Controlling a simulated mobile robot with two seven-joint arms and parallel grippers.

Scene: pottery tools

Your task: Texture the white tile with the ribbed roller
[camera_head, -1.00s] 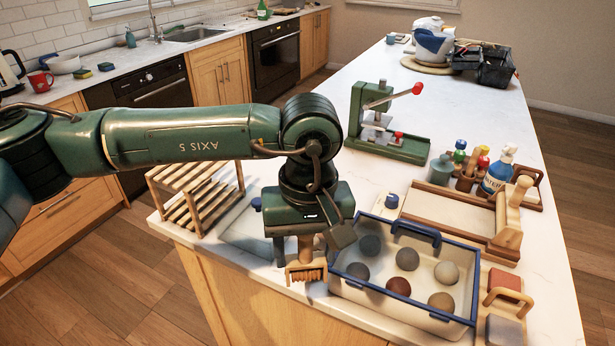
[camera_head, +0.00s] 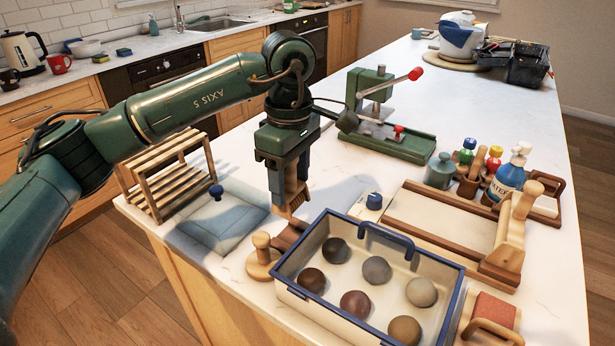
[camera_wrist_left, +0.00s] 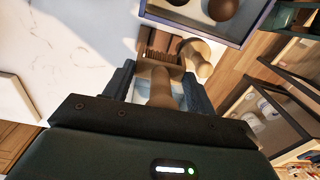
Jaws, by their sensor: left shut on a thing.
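My left gripper (camera_head: 283,178) points down above the counter and is shut on the wooden handle of the ribbed roller (camera_head: 295,197). The roller's brown ribbed head (camera_wrist_left: 160,55) shows beyond the fingers in the left wrist view. It hangs left of the blue-rimmed bin, apart from both pale slabs. A pale slab (camera_head: 440,220) lies in a wooden frame at right. Another flat pale slab (camera_head: 215,225) lies in shadow at left, with a blue knob at its back. I cannot tell for sure which is the white tile. My right gripper is not in view.
A blue-rimmed bin (camera_head: 283,283) of clay balls stands at front. A wooden-knobbed tool (camera_head: 262,257) stands beside it. A slatted wooden rack (camera_head: 170,175) is at left, a green press (camera_head: 390,140) behind. Bottles and jars (camera_head: 508,178) stand at right. The counter's far middle is clear.

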